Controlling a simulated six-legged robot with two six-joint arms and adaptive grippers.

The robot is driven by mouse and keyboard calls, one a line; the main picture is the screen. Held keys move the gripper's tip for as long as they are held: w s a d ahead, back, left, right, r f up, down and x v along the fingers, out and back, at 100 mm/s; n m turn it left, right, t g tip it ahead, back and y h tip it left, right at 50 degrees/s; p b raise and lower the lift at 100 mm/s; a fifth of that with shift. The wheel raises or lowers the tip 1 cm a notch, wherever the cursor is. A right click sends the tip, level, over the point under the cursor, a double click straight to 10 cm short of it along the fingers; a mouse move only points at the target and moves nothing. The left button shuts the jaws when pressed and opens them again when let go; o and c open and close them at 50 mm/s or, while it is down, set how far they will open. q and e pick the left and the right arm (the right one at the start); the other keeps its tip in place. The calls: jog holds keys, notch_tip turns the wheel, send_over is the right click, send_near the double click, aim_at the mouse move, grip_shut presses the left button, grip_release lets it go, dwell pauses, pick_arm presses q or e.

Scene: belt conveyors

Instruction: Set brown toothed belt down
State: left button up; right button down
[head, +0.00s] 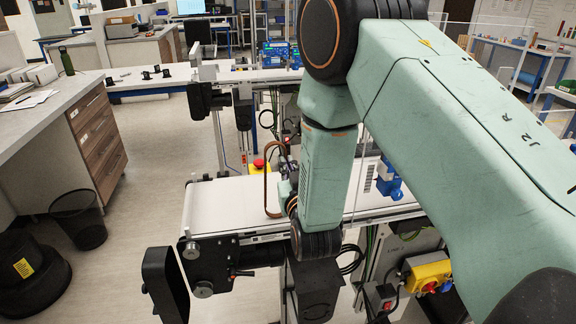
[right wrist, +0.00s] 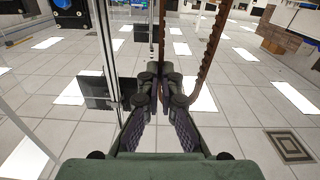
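The brown toothed belt (head: 267,183) is a narrow upright loop in the head view, beside my right gripper (head: 289,188) and over the white conveyor belt surface (head: 225,205). I cannot tell whether its lower end touches that surface. In the right wrist view the belt (right wrist: 205,52) runs as toothed strands at the fingertips, and my right gripper (right wrist: 160,78) has its fingers closed together on it. My right forearm hides part of the gripper in the head view. My left gripper is not in view.
A red emergency button (head: 259,164) stands behind the conveyor. A blue part (head: 389,183) is on its right side. A yellow switch box (head: 428,275) is in front below. A drawer desk (head: 95,135) and black bin (head: 79,218) stand left, with open floor between.

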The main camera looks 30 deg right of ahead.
jog(key=shift+d+f, duration=0.15)
jog(key=shift+f, duration=0.15)
jog(key=c, duration=1.5)
grip_release()
jog(key=shift+w+a, duration=0.1)
jog(key=shift+a, duration=0.1)
jog(key=shift+d+r, duration=0.1)
jog(key=shift+r, duration=0.1)
